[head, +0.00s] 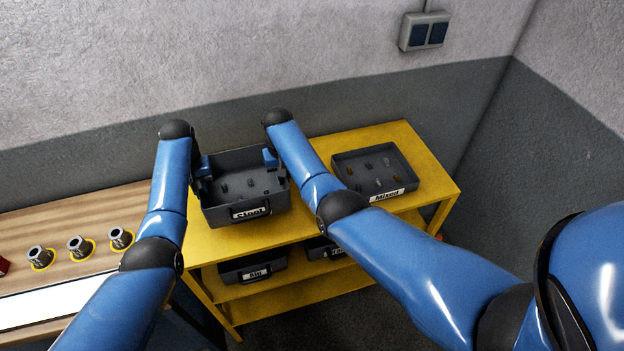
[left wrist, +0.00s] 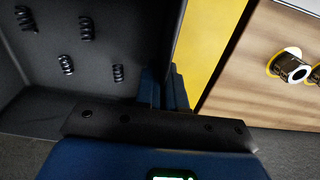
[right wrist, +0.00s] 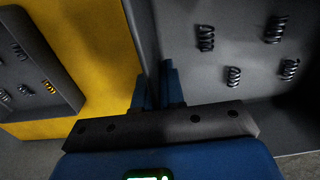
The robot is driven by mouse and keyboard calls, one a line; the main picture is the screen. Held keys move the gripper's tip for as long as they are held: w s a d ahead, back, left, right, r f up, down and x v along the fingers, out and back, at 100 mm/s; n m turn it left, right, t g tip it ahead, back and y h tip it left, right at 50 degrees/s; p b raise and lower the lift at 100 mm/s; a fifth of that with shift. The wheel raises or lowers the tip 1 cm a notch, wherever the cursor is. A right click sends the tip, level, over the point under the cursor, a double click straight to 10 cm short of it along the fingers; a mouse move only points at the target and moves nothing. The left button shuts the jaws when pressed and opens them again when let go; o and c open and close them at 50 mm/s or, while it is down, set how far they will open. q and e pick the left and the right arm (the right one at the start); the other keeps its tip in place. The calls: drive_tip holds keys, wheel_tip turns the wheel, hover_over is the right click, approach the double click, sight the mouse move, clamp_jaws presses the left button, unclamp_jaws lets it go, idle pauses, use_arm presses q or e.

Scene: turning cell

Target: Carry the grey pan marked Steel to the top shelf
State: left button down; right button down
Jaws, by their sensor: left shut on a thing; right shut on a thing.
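The grey pan marked Steel (head: 246,190) is at the top of the yellow shelf unit (head: 310,232), left of its middle, with several dark coil chips inside. Whether it rests on the top or hangs just above is hard to tell. My left gripper (head: 203,168) is shut on the pan's left wall; its jaws show in the left wrist view (left wrist: 163,88). My right gripper (head: 270,158) is shut on the pan's right wall, also seen in the right wrist view (right wrist: 158,85). The pan looks about level. The fingertips are partly hidden by the pan's walls.
A grey pan marked Mixed (head: 378,170) sits on the right of the top shelf. Darker pans, one at lower left (head: 252,268), stand on the shelf below. A wooden bench (head: 70,215) with several metal parts on yellow rings is at left. A wall is close behind.

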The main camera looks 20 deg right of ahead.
sight(208, 205)
use_arm(q)
drive_tip(key=shift+f, duration=0.1)
